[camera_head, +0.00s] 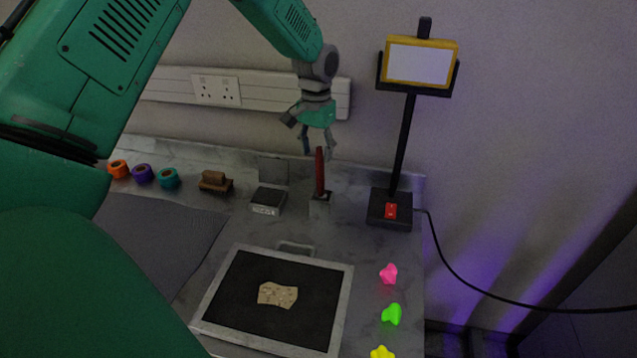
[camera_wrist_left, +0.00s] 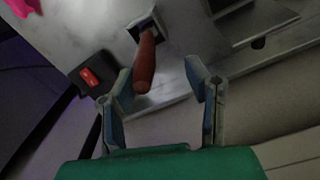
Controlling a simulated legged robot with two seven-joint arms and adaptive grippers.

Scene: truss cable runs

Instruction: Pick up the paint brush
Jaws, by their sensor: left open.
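The paint brush (camera_head: 320,172) stands upright with its red handle up in a small grey holder (camera_head: 319,205) near the back of the table. Its handle also shows in the left wrist view (camera_wrist_left: 145,62), pointing toward the camera; its lower end is hidden in the holder. My left gripper (camera_head: 318,151) is open and points down just above the handle's top. In the left wrist view its two fingers (camera_wrist_left: 165,85) are spread, with the handle between them but nearer the left finger. Touch is not visible. My right gripper is not in view.
A lamp (camera_head: 402,120) with a red switch stands right of the holder. A small open box (camera_head: 268,199) and a brown brush-like block (camera_head: 214,181) sit to the left. A black-centred tray (camera_head: 228,288) with a tan fragment lies in front. Colored pieces (camera_head: 389,273) lie at right.

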